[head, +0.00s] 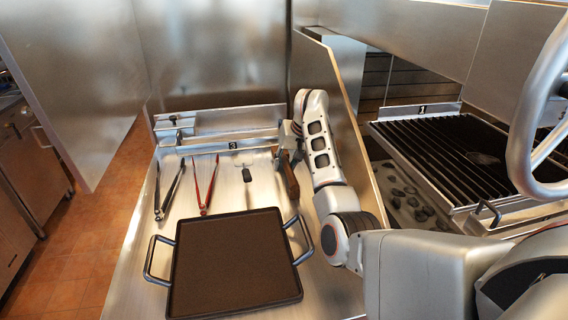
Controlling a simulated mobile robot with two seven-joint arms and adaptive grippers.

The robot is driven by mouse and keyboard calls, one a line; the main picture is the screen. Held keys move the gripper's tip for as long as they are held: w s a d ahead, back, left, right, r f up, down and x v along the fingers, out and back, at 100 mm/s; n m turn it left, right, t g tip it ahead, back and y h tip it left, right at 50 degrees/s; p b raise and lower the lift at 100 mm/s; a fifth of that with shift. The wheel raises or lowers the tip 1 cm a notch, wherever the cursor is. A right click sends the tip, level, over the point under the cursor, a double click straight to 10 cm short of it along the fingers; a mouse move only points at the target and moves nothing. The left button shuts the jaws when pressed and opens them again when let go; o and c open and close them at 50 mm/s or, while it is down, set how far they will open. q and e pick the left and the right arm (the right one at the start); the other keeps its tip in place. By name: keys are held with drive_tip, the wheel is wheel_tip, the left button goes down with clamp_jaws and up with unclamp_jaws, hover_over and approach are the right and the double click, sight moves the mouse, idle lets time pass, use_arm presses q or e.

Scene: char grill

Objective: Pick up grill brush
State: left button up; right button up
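A brown-handled tool (290,180), which looks like the grill brush, lies on the steel counter at the right, against the partition. Its far end is hidden behind my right gripper. My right gripper (286,150) is at the far end of this handle, pointing down towards the counter. Its fingers are small and partly hidden, so I cannot tell whether they are open or shut, or whether they touch the tool. My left gripper is not in view.
Black-handled tongs (172,188), red tongs (207,184) and a small black-ended utensil (247,174) lie to the left. A dark griddle pan (235,262) with two side handles sits in front. A steel partition (345,105) separates the counter from the grill grate (450,150).

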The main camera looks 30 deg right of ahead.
sight(286, 159)
clamp_jaws()
drive_tip(key=shift+r, duration=0.2)
wheel_tip(286, 159, up, 20)
drive_tip(key=shift+f, duration=0.15)
idle(0.6)
